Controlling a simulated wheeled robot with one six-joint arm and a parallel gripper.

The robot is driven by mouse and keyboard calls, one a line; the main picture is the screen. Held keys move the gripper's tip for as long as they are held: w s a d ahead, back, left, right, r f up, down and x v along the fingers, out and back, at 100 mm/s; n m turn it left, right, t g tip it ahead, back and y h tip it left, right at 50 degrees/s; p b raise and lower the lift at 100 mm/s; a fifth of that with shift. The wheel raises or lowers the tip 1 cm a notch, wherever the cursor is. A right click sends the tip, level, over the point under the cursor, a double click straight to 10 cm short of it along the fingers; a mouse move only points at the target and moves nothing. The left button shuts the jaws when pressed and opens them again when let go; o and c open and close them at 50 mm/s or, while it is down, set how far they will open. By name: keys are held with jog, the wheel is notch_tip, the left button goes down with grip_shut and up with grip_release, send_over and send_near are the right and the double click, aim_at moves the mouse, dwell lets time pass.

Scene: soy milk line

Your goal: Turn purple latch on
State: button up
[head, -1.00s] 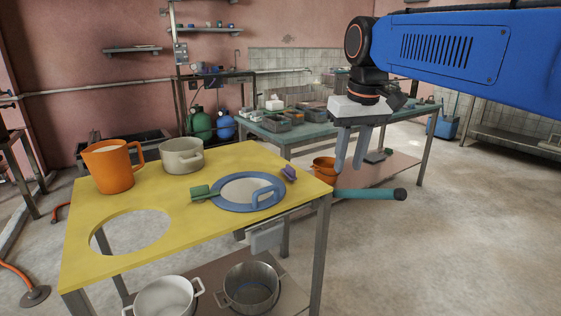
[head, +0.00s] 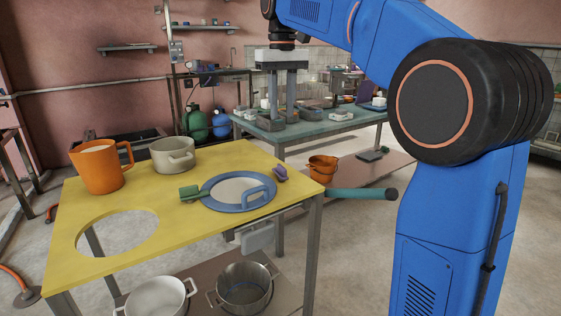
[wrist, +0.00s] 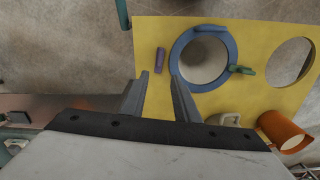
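The purple latch (head: 280,174) is a small piece on the yellow table, at the right rim of the blue ring (head: 210,202) around a pale round centre. In the wrist view the purple latch (wrist: 160,60) lies just beyond the fingertips, between their lines. A green latch (head: 190,193) sits at the ring's left rim, and a blue handle (head: 257,192) on its front right. My gripper (head: 281,112) points down, open and empty, with a clear gap between its fingers (wrist: 158,76). It appears above the latch and apart from it; the exact height is unclear.
An orange jug (head: 101,167) and a beige pot (head: 173,156) stand at the yellow table's (head: 110,200) back left, beside a round hole. A teal bar (head: 360,194) sticks out right of the table. Pots stand on the shelf below. A green worktable (head: 305,130) stands behind.

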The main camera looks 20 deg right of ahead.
aim_at(282, 166)
notch_tip(282, 166, down, 16)
jog(key=shift+r, duration=0.1)
dwell(0.5)
grip_shut()
